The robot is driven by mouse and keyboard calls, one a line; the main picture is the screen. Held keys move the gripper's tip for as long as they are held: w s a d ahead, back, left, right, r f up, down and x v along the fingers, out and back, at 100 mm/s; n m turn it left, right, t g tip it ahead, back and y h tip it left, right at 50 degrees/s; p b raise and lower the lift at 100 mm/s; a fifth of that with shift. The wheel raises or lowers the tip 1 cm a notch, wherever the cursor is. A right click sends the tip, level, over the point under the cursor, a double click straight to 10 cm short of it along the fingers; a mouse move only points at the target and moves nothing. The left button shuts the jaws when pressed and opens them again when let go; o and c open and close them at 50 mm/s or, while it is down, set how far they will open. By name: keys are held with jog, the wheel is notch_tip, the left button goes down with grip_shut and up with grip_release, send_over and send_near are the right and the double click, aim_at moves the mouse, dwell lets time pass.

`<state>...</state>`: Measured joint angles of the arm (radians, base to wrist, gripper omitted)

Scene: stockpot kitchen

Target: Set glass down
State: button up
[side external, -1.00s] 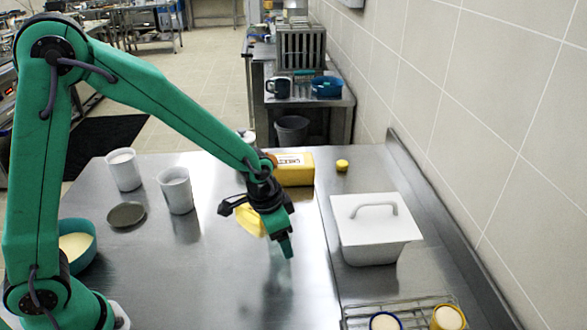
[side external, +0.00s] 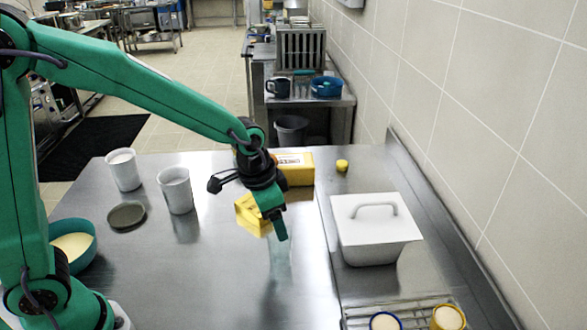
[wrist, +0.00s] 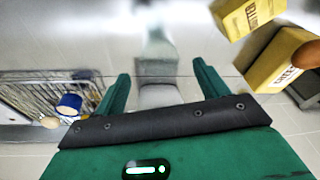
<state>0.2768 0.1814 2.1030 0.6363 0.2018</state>
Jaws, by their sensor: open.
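A clear glass (side external: 279,262) stands upright on the steel counter (side external: 215,270), faint against the metal. My gripper (side external: 276,228) is just above it in the side view, jaws open. In the wrist view the two green fingers of my gripper (wrist: 162,90) are spread apart, with nothing clamped between them. A pale see-through shape, seemingly the glass (wrist: 156,45), shows ahead of the gap between them. Its edges are blurred, so I cannot tell exactly where its rim ends.
Two yellow boxes (side external: 250,214) (side external: 299,168) stand behind my gripper. A white lidded container (side external: 375,240) and a wire rack (side external: 405,307) with cups are to the right. White cups (side external: 176,190), a grey lid (side external: 127,215) and a teal bowl (side external: 76,245) are left.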

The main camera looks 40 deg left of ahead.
jog(key=v, duration=0.6)
dwell(0.6)
jog(key=s+a+r+n+t, duration=0.1)
jog(key=s+a+r+n, duration=0.1)
jog(key=s+a, duration=0.3)
jog(key=s+a+r+n+t, duration=0.2)
jog(key=s+a+r+n, duration=0.1)
jog(key=s, duration=0.7)
jog(key=a+r, duration=0.1)
jog(key=a, duration=0.1)
jog(key=shift+s+a+r+y, duration=0.4)
